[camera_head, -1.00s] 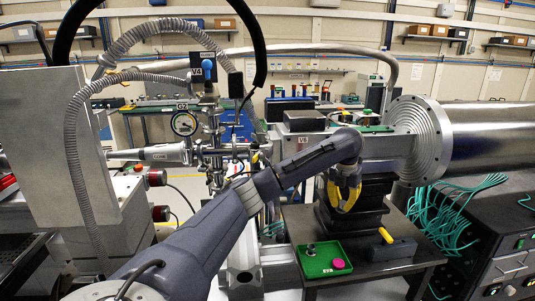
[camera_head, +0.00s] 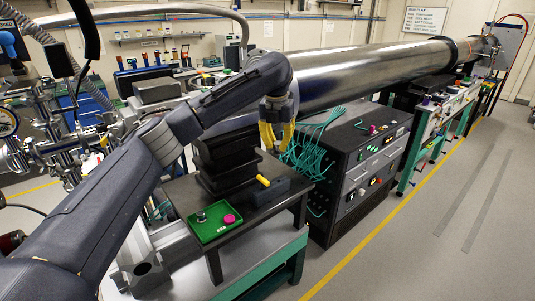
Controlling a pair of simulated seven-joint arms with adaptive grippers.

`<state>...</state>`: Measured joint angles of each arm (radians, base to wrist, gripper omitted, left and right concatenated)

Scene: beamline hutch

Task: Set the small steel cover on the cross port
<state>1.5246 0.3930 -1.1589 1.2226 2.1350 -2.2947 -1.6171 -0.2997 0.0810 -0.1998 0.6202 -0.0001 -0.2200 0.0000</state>
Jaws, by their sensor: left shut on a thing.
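My left gripper (camera_head: 277,134) has yellow fingers pointing down, above and right of a black stepped block on the dark table. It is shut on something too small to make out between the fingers. A small steel piece (camera_head: 201,216) and a pink round piece (camera_head: 229,219) are in a green tray (camera_head: 207,236) on the table. I cannot tell whether the steel piece is a cover. Steel vacuum fittings (camera_head: 72,143) stand at the left, partly behind my left arm; the cross port cannot be picked out among them. My right gripper is not in view.
The black stepped block (camera_head: 225,165) and a dark box with a yellow handle (camera_head: 268,186) stand on the dark table (camera_head: 245,221). A large steel tube (camera_head: 370,68) runs behind my gripper. Teal cables (camera_head: 305,150) hang by a black cabinet (camera_head: 360,165). The right floor is clear.

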